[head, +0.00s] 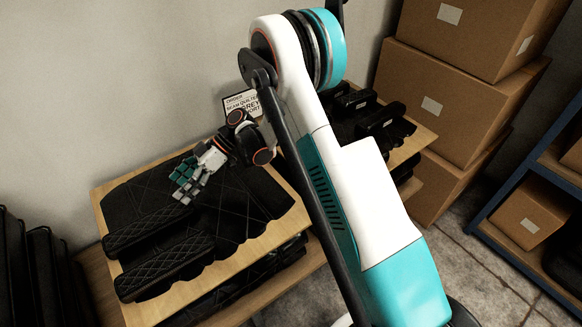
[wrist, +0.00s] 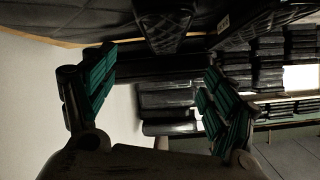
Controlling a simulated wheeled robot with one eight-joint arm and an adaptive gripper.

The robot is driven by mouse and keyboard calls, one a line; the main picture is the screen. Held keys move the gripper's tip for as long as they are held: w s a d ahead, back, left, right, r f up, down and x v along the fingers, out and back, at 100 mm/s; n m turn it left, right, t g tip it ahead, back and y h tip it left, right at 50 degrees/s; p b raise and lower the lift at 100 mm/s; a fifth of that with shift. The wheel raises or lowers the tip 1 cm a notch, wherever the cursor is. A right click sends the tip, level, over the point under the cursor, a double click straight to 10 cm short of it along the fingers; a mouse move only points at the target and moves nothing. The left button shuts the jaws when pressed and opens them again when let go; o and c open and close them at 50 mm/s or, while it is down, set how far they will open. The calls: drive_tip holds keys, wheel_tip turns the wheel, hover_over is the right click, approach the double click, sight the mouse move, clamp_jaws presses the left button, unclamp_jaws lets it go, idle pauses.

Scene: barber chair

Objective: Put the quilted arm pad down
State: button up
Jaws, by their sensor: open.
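Two black quilted arm pads lie side by side at the front left of a wooden table top (head: 290,217): one farther back (head: 150,229) and one nearer the front edge (head: 165,266). I cannot tell which one the task means. My gripper (head: 181,183) is over the black upholstery behind them, with its fingers apart and nothing visibly between them. In the wrist view, my gripper (wrist: 155,88) shows its two green-padded fingers wide apart. A black quilted piece (wrist: 165,24) shows beyond them at the top, apart from both fingers.
Large black upholstered parts (head: 238,195) cover much of the table top. A printed sign (head: 238,101) stands behind. More black parts (head: 385,120) sit on the board to the right. Cardboard boxes (head: 455,100) and a blue rack (head: 520,240) stand farther right. Black panels (head: 35,265) lean at left.

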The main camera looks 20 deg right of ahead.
drive_tip(key=s+d+r+m+t+h, duration=0.3)
drive_tip(key=d+r+m, duration=0.15)
drive_tip(key=r, duration=0.45)
drive_tip(key=s+d+r+m+t+h, duration=0.2)
drive_tip(key=s+d+r+m, duration=0.2)
drive_tip(key=d+r, duration=0.3)
drive_tip(key=s+d+r+m+t+h, duration=0.2)
drive_tip(key=s+d+m+h, duration=0.1)
drive_tip(key=s+d, duration=0.4)
drive_tip(key=s+d+r+m+t+h, duration=0.3)
drive_tip(key=s+d, duration=0.5)
drive_tip(key=s, duration=0.3)
drive_tip(key=shift+s+m+h, duration=0.15)
drive_tip(key=shift+m+h, duration=0.35)
drive_tip(key=shift+m, duration=0.75)
